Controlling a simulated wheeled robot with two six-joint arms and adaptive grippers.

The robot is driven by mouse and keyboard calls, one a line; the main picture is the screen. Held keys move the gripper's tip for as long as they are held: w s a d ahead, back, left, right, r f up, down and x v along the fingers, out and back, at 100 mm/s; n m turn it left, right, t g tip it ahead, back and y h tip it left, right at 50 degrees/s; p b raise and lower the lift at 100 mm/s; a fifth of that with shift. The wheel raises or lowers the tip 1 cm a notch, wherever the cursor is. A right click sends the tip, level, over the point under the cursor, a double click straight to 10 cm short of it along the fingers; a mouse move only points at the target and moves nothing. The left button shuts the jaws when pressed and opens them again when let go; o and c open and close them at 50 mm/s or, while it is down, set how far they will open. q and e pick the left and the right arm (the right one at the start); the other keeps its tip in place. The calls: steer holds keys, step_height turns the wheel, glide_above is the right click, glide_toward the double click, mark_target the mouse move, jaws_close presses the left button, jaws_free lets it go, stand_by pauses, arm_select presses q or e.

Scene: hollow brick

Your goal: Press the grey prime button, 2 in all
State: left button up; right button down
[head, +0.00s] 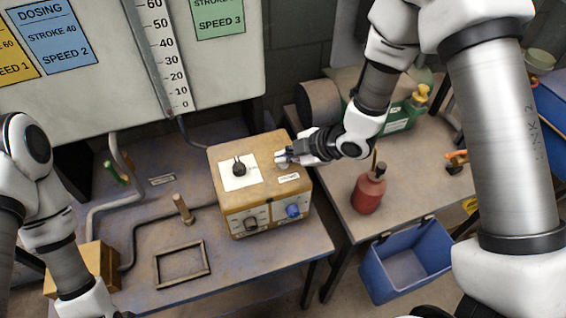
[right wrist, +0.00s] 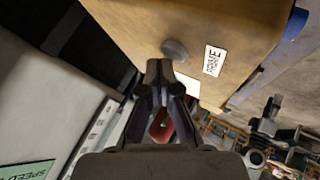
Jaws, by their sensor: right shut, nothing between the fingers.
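A tan pump box (head: 222,190) stands on the left table, and it also shows in the right wrist view (right wrist: 245,30). The round grey prime button (right wrist: 175,50) is on its face beside a white PRIME label (right wrist: 214,61). In the head view the label (head: 288,178) shows, but my gripper's tips mostly cover the button. My right gripper (head: 285,157) comes in from the right, shut and empty. In the right wrist view its fingertips (right wrist: 161,66) are right beside the button; I cannot tell whether they touch it. My left gripper is out of view.
The box also has a black knob (head: 239,169) on a white plate and a blue knob (head: 293,211) on its front. A wooden peg (head: 183,209) and an empty frame (head: 182,264) are on the table. A red bottle (head: 369,190) and a blue bin (head: 405,262) are to the right.

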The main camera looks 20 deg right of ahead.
mark_target(285, 165)
steer(key=shift+f+b, duration=0.4)
steer(key=shift+f, duration=0.05)
stand_by(0.5)
steer(key=shift+r, duration=0.1)
steer(key=shift+r+p, duration=0.75)
steer(key=shift+r, duration=0.05)
step_height(285, 165, up, 5)
steer(key=p, duration=0.4)
stand_by(0.3)
stand_by(1.6)
